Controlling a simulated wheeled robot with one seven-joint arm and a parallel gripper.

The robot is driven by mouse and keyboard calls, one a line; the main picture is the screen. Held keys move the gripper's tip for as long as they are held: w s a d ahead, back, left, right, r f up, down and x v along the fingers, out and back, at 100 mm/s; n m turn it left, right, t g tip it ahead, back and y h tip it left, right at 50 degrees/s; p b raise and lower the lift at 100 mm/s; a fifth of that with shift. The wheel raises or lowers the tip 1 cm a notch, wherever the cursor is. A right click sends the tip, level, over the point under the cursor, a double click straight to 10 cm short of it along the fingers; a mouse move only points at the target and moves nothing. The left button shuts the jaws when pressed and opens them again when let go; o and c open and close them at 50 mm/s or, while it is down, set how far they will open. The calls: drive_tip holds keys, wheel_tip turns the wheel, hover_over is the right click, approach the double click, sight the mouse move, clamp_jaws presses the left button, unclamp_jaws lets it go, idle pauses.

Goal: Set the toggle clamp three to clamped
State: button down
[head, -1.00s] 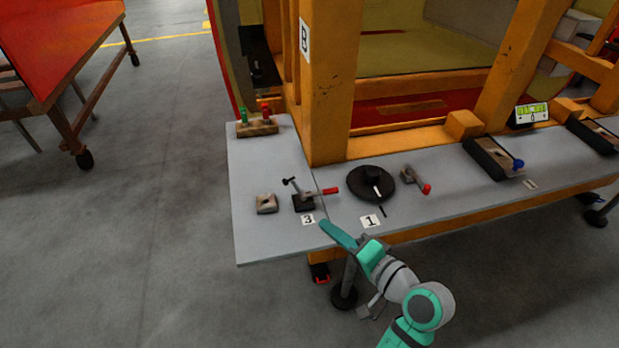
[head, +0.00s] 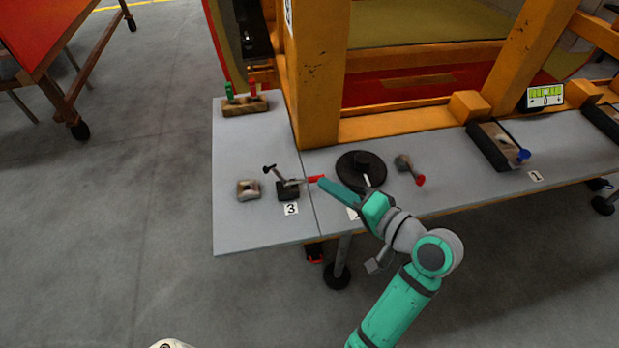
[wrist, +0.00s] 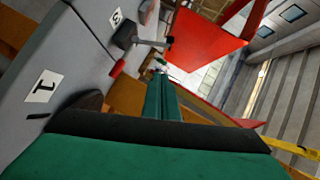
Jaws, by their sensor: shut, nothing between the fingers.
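Toggle clamp three (head: 287,189) stands on the left part of the grey table, behind the label "3" (head: 291,209). Its lever lies low and points right, ending in a red handle tip (head: 316,179); a black-tipped arm rises at its left. It also shows in the wrist view (wrist: 128,36), with its red tip (wrist: 117,68). My gripper (head: 323,184) is shut and empty. Its fingertips are right by the red handle tip in the head view; I cannot tell whether they touch. In the wrist view the teal fingers (wrist: 162,85) reach just beside the red tip.
A small block (head: 248,190) sits left of the clamp. A black round disc (head: 360,170) and another red-tipped lever (head: 411,170) are to the right. A wooden block with green and red pegs (head: 246,105) stands behind. An orange post (head: 318,85) rises at the table's back.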

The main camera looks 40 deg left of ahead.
drive_tip(key=s+f+x, duration=0.1)
drive_tip(key=x, duration=1.1)
drive_tip(key=shift+s, duration=0.6)
drive_tip(key=shift+w, duration=0.15)
